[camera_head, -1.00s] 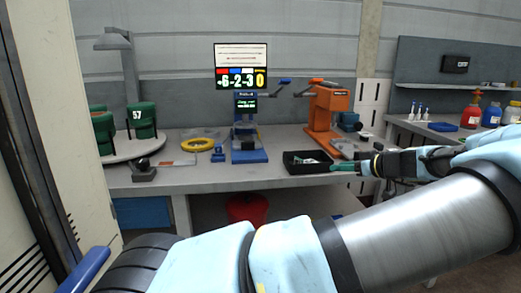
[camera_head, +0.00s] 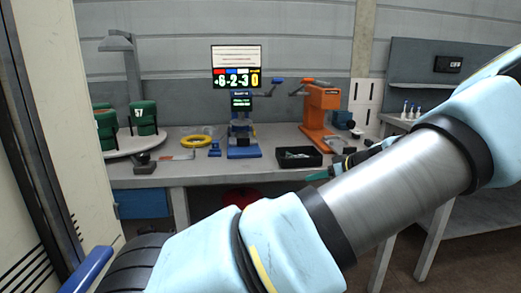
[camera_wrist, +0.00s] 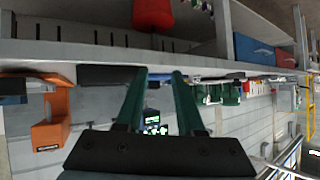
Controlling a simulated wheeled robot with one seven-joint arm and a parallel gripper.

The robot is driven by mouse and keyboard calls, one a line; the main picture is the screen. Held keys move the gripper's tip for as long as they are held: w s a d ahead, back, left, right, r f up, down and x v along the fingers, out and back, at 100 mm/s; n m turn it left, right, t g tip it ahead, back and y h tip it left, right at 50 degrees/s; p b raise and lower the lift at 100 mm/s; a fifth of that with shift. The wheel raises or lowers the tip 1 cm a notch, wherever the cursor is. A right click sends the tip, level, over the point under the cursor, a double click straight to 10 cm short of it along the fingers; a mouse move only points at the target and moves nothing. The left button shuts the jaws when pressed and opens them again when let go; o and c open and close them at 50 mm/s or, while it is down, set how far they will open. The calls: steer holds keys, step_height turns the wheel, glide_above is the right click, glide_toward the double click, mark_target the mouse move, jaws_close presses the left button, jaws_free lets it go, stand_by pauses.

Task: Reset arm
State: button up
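My gripper (camera_wrist: 161,76) shows in the wrist view with its two green fingers apart and nothing between them. In the head view only its green fingertip area (camera_head: 318,175) shows, just in front of the workbench's front edge, below the black tray. My forearm hides the rest of the gripper. My arm is bent, with its large links across the lower right of the head view. The wrist view is upside down and looks toward the bench and wall.
The workbench (camera_head: 215,175) holds a black tray (camera_head: 287,163) with small parts, an orange machine (camera_head: 320,112), a blue stand (camera_head: 243,151) and a yellow ring (camera_head: 196,141). Green cylinders (camera_head: 144,120) stand on a round table at left. A red bin (camera_wrist: 153,14) is under the bench.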

steer(key=s+a+f+m+g+h, duration=0.1)
steer(key=s+a+f+g, duration=0.15)
steer(key=a, duration=0.55)
steer(key=s+a+f+g+h, duration=0.15)
steer(key=s+a+g, duration=0.25)
steer(key=a, duration=0.5)
steer(key=s+a+r+m+h, duration=0.2)
steer(key=s+a+r+m, duration=0.1)
steer(key=s, duration=0.4)
steer(key=s+a+r+m+h+p, duration=0.1)
steer(key=s+a+r+m+h, duration=0.2)
steer(key=s, duration=0.4)
steer(key=shift+s+a+r+g, duration=0.15)
steer(key=shift+a+r+g, duration=0.2)
steer(key=shift+a, duration=0.3)
